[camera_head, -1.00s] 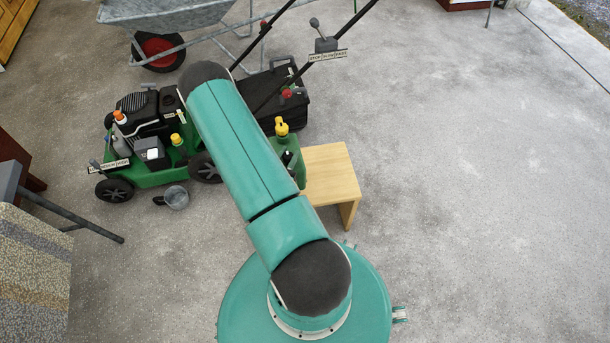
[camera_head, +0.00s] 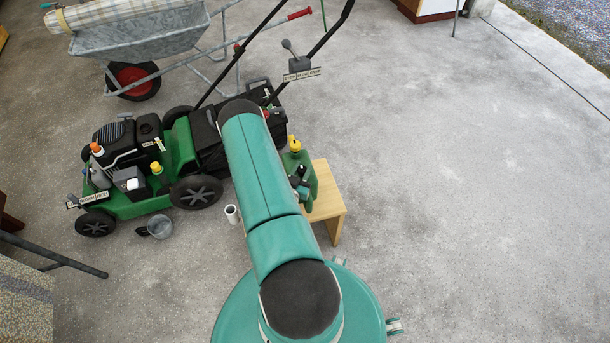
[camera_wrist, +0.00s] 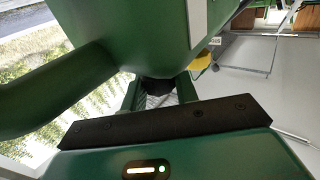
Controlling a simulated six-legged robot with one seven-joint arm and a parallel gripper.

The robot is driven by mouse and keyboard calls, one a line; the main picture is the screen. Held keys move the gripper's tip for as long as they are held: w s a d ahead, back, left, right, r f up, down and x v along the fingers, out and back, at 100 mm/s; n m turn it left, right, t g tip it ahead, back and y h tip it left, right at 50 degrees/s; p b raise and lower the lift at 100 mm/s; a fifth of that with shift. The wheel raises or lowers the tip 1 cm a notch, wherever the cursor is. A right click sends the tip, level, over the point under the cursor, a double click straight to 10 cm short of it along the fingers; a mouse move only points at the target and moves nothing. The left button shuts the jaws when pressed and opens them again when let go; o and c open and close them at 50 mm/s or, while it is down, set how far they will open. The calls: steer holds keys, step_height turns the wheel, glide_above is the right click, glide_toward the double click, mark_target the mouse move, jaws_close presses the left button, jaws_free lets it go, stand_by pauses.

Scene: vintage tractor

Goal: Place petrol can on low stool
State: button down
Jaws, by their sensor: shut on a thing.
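The green petrol can (camera_head: 294,158) with a yellow cap shows beside my arm in the head view, overlapping the left part of the low stool. In the wrist view the petrol can (camera_wrist: 140,35) fills the top, with its handle curving down at left and a yellow part at right. My gripper (camera_wrist: 160,92) is shut on it; the exact contact is partly hidden. The low wooden stool (camera_head: 329,203) stands right of my arm, its left side hidden. I cannot tell whether the can touches the stool top.
A green lawn mower (camera_head: 135,200) stands left of my arm, with a bottle and other small items on it. A grey wheelbarrow (camera_head: 140,40) is behind it. A cup (camera_head: 159,226) and a white cylinder (camera_head: 232,214) are on the floor. The concrete on the right is clear.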

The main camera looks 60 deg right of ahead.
steer(key=shift+s+d+f, duration=0.2)
steer(key=shift+d+f, duration=0.4)
steer(key=shift+f, duration=0.05)
steer(key=shift+d+f, duration=0.2)
steer(key=shift+f, duration=1.7)
steer(key=c, duration=1.1)
jaws_free()
steer(key=a, duration=0.8)
steer(key=s+a, duration=0.1)
steer(key=a, duration=0.3)
